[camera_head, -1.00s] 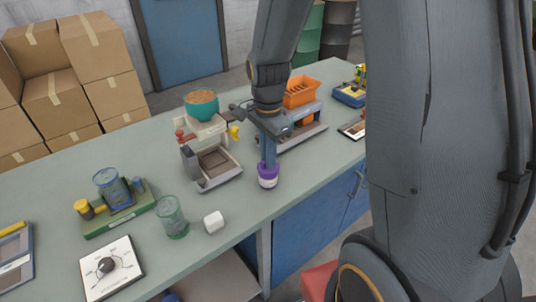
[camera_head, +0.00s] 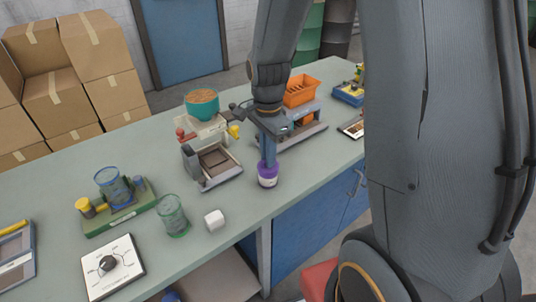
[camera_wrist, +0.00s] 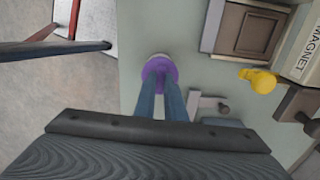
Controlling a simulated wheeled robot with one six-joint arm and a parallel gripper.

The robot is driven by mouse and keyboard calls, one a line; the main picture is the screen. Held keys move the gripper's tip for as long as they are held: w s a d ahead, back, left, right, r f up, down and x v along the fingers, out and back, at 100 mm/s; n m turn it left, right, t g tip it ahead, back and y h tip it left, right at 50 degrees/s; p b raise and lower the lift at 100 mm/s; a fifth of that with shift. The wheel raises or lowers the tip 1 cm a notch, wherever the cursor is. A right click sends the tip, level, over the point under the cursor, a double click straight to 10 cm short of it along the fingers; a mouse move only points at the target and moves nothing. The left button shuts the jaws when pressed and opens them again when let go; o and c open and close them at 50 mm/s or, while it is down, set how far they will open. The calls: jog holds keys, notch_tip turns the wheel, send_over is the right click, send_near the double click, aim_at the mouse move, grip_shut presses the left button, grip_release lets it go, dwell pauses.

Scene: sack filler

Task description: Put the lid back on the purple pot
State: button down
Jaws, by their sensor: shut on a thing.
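The purple pot (camera_head: 267,181) stands upright on the green-grey worktop near its front edge; its lower body is white with a label. A purple lid (camera_head: 267,169) sits at its top, with my gripper (camera_head: 268,163) pointing straight down on it. In the wrist view the round purple lid (camera_wrist: 159,70) lies between the tips of my gripper (camera_wrist: 160,85), which is shut on it. The fingers hide part of the lid, and I cannot tell whether it is fully seated on the pot.
A sack-filler-like machine (camera_head: 213,165) with a teal bowl (camera_head: 202,104) stands just left of the pot. An orange bin (camera_head: 300,91) stands behind right. The worktop's front edge is close.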

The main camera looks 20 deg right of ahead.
jog(key=c, duration=1.3)
grip_release()
jog(key=shift+o, duration=0.2)
jog(key=shift+r+p, duration=3.05)
jog(key=shift+r, duration=0.45)
grip_shut()
